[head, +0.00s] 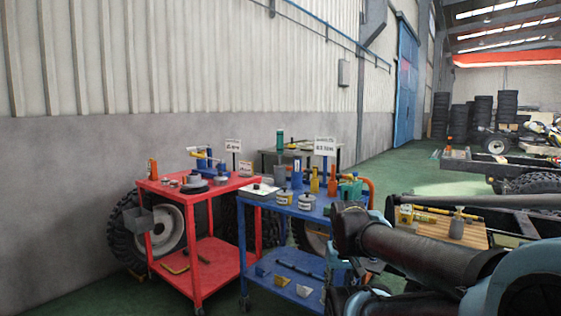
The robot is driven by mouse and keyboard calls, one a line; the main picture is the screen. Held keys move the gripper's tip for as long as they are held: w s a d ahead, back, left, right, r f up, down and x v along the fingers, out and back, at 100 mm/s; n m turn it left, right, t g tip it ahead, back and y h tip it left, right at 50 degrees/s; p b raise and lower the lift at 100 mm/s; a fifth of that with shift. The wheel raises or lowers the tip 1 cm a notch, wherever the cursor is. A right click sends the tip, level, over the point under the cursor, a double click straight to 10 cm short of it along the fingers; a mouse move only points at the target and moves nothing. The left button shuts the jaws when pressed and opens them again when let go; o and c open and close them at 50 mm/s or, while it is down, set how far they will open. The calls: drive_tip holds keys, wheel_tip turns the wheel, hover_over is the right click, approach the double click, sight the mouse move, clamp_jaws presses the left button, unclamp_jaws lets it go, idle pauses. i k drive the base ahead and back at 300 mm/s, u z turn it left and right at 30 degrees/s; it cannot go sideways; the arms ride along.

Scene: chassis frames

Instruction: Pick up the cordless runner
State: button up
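I cannot tell for certain which item is the cordless runner. A green, tool-like shape (350,188) stands at the right end of the blue cart's top (318,208), partly hidden by my arm. A blue and yellow item (204,160) stands on the red cart's top (214,188). Both are too small to name surely. My dark arm, with light blue joints, fills the lower right in front of the blue cart's right end. My gripper does not show clearly, and nothing is seen held.
The blue cart top is crowded with pots (307,201), a tray (259,191) and upright bottles (314,181). Its lower shelf (290,274) holds small parts. A grey table (335,152) and large tyres (124,232) stand behind. A wooden pallet (470,236) lies right. Green floor (395,178) is clear beyond.

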sight(279, 132)
drive_tip(key=z, duration=0.05)
drive_tip(key=k, duration=0.4)
drive_tip(key=u, duration=0.65)
drive_tip(key=i, duration=1.9)
drive_tip(key=z, duration=0.65)
